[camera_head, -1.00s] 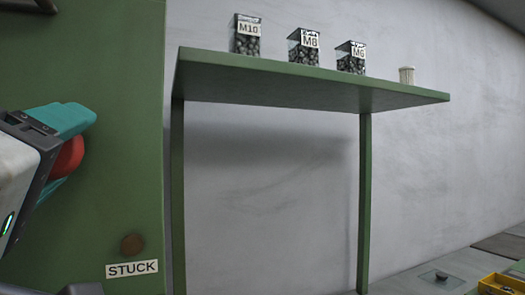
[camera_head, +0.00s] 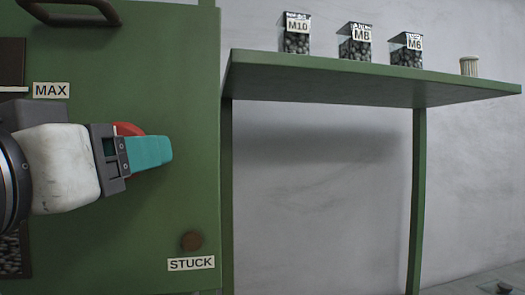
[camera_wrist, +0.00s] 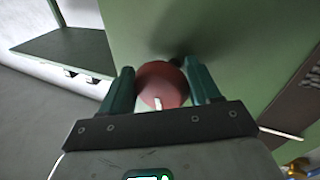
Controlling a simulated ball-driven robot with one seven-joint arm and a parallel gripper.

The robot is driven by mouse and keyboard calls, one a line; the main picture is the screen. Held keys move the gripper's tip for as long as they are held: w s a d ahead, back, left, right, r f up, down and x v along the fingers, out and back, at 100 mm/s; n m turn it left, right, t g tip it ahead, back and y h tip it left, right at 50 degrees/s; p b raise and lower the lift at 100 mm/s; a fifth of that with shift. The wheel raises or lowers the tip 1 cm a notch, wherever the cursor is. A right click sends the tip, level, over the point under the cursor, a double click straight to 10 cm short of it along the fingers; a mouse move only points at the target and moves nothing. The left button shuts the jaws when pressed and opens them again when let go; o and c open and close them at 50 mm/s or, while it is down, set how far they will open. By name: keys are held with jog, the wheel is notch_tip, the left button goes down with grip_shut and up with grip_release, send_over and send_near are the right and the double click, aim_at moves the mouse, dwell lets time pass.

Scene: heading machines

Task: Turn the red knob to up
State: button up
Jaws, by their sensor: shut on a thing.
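The red knob (camera_wrist: 160,86) is on the green machine panel (camera_head: 150,250). In the wrist view it sits between the two teal fingers of my gripper (camera_wrist: 160,90), which are shut on it. A white mark shows on the knob's near edge. The knob's pointing direction on the panel is hard to tell.
A brown button (camera_head: 192,241) with a STUCK label (camera_head: 191,264) is below right on the panel. A MAX label (camera_head: 51,90) and a dark handle (camera_head: 75,10) are above. A green shelf (camera_head: 370,85) with bins stands to the right.

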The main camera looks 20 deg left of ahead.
jog(key=shift+f+m+g, duration=0.15)
jog(key=shift+m+g, duration=0.15)
jog(key=shift+m, duration=0.3)
jog(key=o, duration=0.7)
jog(key=shift+w, duration=0.1)
jog(key=s, duration=0.3)
jog(key=s+d+b, duration=0.1)
jog(key=s, duration=0.6)
jog(key=shift+s+d+f+b, duration=0.1)
jog(key=shift+s+d+b, duration=0.2)
jog(key=shift+s, duration=0.05)
jog(key=shift+s, duration=0.1)
